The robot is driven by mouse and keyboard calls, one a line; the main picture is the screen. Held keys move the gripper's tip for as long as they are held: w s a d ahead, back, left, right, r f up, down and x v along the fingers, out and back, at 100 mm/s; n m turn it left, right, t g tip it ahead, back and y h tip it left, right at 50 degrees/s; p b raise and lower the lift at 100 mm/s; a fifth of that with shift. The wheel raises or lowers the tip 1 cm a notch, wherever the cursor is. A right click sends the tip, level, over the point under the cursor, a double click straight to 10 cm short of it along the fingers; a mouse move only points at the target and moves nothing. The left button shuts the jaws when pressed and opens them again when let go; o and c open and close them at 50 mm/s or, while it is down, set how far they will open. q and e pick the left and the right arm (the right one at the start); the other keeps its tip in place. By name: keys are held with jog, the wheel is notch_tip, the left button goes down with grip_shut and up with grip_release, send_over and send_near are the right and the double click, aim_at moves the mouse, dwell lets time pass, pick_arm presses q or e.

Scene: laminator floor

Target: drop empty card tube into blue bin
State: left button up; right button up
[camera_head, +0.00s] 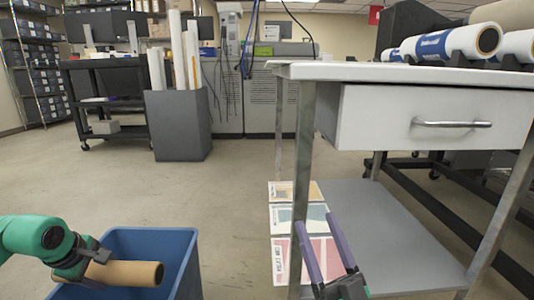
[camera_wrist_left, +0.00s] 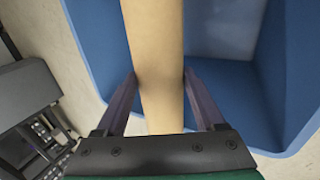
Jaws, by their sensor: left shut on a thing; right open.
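The empty card tube (camera_head: 130,273) is a plain brown cylinder with an open end facing right. My left gripper (camera_head: 84,266) is shut on it and holds it roughly level over the mouth of the blue bin (camera_head: 182,243). In the left wrist view the tube (camera_wrist_left: 155,85) runs between the fingers of my left gripper (camera_wrist_left: 159,82), with the blue bin (camera_wrist_left: 215,88) below and behind it. My right gripper (camera_head: 322,228) is open and empty, with purple fingers, in front of the workbench's lower shelf.
A white bench (camera_head: 395,75) with a drawer stands at right, its lower shelf (camera_head: 385,225) holding coloured sheets (camera_head: 300,220). A dark grey bin (camera_head: 180,125) with long tubes stands at the back. Floor between is clear.

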pick_arm(q)
jog(key=o, duration=1)
jog(key=shift+c, duration=0.2)
pick_arm(e)
jog(key=shift+f, duration=0.15)
jog(key=shift+y, duration=0.3)
pick_arm(q)
jog(key=shift+s+r, duration=0.1)
jog(key=shift+r, duration=0.2)
jog(key=shift+p+v, duration=0.55)
jog(key=shift+v, duration=0.7)
jog(key=v, duration=0.3)
jog(key=shift+p, duration=0.35)
jog(key=p+v, duration=0.1)
jog(key=v, duration=0.7)
jog(key=shift+r, duration=0.2)
pick_arm(e)
jog(key=s+a+f+m+g+h, duration=0.1)
jog(key=f+g, duration=0.3)
jog(key=f, duration=1)
jog(key=s+a+f+g+h, duration=0.2)
jog(key=s+f+g, duration=0.2)
jog(key=f, duration=0.9)
jog(key=shift+f+m+g, duration=0.35)
jog(key=shift+m+g, duration=0.05)
jog(key=shift+g, duration=0.1)
pick_arm(q)
jog(key=shift+s, duration=0.1)
